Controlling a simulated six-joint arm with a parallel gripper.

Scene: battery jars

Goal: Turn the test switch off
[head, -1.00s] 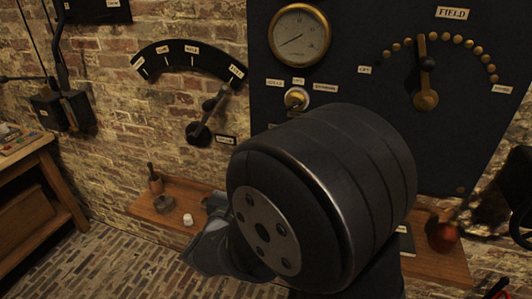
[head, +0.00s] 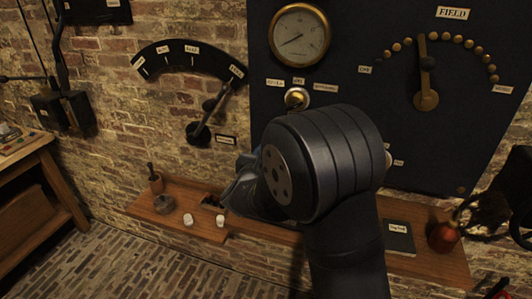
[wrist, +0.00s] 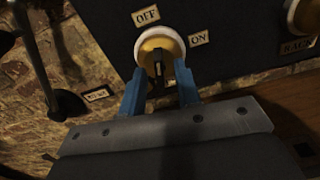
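A round switch (wrist: 160,45) with a cream rim and brass face shows in the wrist view, with an OFF label at its upper left and an ON label at its right. No label naming it as the test switch is legible. Its dark handle (wrist: 158,68) points down towards the camera; which label it is set to I cannot tell. My gripper (wrist: 160,72) has its blue fingers open, one on each side of the handle, with a gap visible between them. In the head view my arm hides this switch and the fingertips.
Another round switch (wrist: 305,16) is at the right in the wrist view. In the head view, a three-label switch (head: 297,97) sits under the gauge (head: 300,35). A wooden shelf (head: 160,205) below holds white pieces, a dark book (head: 398,238) and a red flask (head: 443,236).

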